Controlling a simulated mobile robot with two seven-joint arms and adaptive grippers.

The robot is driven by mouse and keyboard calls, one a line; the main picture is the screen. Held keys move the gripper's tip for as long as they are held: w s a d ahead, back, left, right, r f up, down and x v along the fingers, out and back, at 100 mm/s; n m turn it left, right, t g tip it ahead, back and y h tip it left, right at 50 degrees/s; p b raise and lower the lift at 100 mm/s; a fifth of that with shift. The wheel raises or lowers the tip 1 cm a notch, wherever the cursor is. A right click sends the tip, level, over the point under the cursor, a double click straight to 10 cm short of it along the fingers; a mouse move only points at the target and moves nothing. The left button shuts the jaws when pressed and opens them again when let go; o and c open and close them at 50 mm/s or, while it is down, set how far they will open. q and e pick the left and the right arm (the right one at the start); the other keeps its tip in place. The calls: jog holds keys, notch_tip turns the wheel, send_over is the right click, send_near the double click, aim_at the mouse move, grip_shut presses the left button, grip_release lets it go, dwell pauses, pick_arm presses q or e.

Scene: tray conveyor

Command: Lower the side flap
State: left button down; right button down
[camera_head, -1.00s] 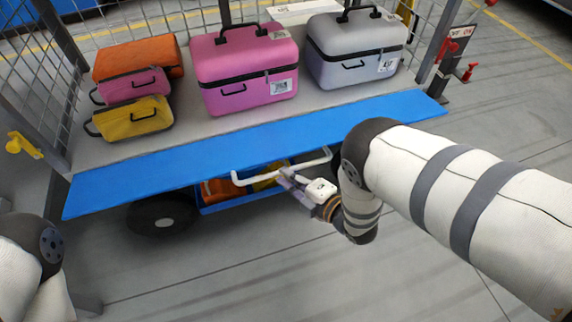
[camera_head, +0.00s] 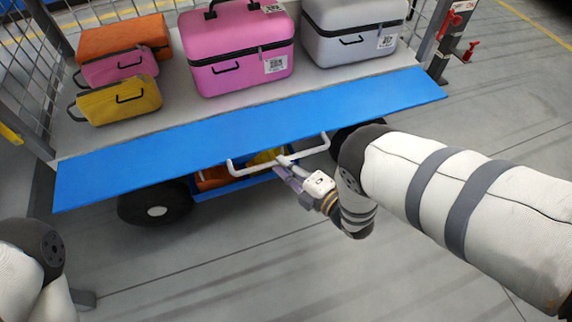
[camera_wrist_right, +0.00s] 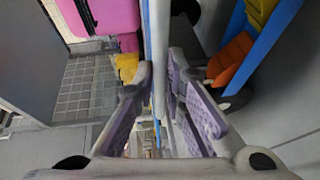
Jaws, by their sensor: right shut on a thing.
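The side flap (camera_head: 250,130) is a long blue panel along the near edge of the luggage cart, sloping slightly across the head view. A white bar handle (camera_head: 310,149) shows just below its lower edge. My right gripper (camera_head: 282,166) is at the middle of this handle, shut on it. In the right wrist view the white bar (camera_wrist_right: 160,55) runs between the purple-padded fingers (camera_wrist_right: 160,85). My left arm shows only at the lower left; its gripper is out of view.
A pink case (camera_head: 240,70), a grey case (camera_head: 350,40) and several soft bags (camera_head: 118,100) lie on the cart deck. Below the flap are a black wheel (camera_head: 155,205) and a blue lower shelf (camera_head: 240,187) with orange and yellow items. The floor in front is clear.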

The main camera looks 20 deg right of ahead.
jog(key=c, duration=1.8)
grip_release()
jog(key=shift+s+a+f, duration=0.1)
jog(key=shift+s+f, duration=0.35)
jog(key=shift+f, duration=0.35)
jog(key=shift+o, duration=0.7)
jog(key=shift+w+f, duration=0.1)
jog(key=r+v, duration=0.1)
jog(key=v, duration=1.1)
jog(key=shift+w+f, duration=0.1)
